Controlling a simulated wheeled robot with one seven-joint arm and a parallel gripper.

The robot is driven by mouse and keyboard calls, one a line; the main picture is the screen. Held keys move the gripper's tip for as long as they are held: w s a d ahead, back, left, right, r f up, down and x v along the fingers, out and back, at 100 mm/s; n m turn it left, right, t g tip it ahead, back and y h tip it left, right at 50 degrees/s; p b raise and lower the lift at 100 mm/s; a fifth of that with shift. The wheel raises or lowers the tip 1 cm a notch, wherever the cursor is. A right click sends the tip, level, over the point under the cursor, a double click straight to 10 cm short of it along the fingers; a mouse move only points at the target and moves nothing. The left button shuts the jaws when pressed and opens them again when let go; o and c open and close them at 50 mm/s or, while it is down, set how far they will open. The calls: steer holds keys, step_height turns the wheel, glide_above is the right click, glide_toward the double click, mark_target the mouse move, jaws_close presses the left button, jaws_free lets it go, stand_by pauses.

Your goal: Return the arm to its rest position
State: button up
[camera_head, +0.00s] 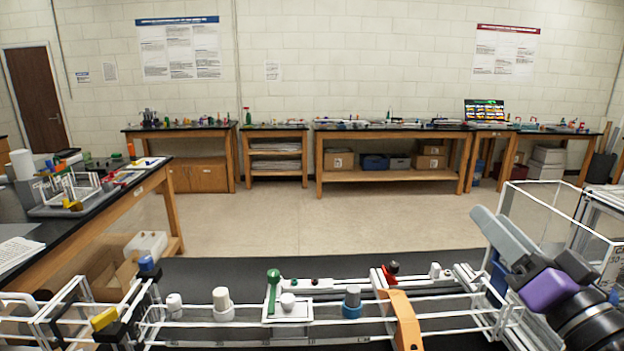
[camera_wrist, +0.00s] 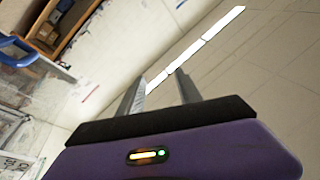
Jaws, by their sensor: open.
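My gripper (camera_head: 491,214) is raised at the right of the head view, with its grey fingers pointing up and left and its purple body behind them. It is above the right end of the white extrusion frame (camera_head: 455,300), apart from it as far as I can see. In the wrist view my gripper (camera_wrist: 160,84) shows two grey fingers spread apart with nothing between them. The wrist picture is tilted, with pale wall and a bright strip beyond the fingers.
On the frame stand a green-handled part (camera_head: 273,290), a white knob (camera_head: 223,304), a blue-based grey knob (camera_head: 352,302) and an orange bracket (camera_head: 403,320). A cluttered black bench (camera_head: 120,205) is at left. A white wire enclosure (camera_head: 560,208) stands near my arm. Open floor (camera_head: 330,222) lies beyond.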

steer(key=s+a+f+n+g+h, duration=0.1)
steer(key=s+a+f+g, duration=0.2)
steer(key=s+f, duration=1.2)
steer(key=s+a+f+n+g+h, duration=0.2)
steer(key=s+a+f, duration=0.2)
steer(key=s+f, duration=1.2)
steer(key=s, duration=0.7)
steer(key=shift+s+g+h+b, duration=0.3)
steer(key=shift+s+g+b, duration=0.1)
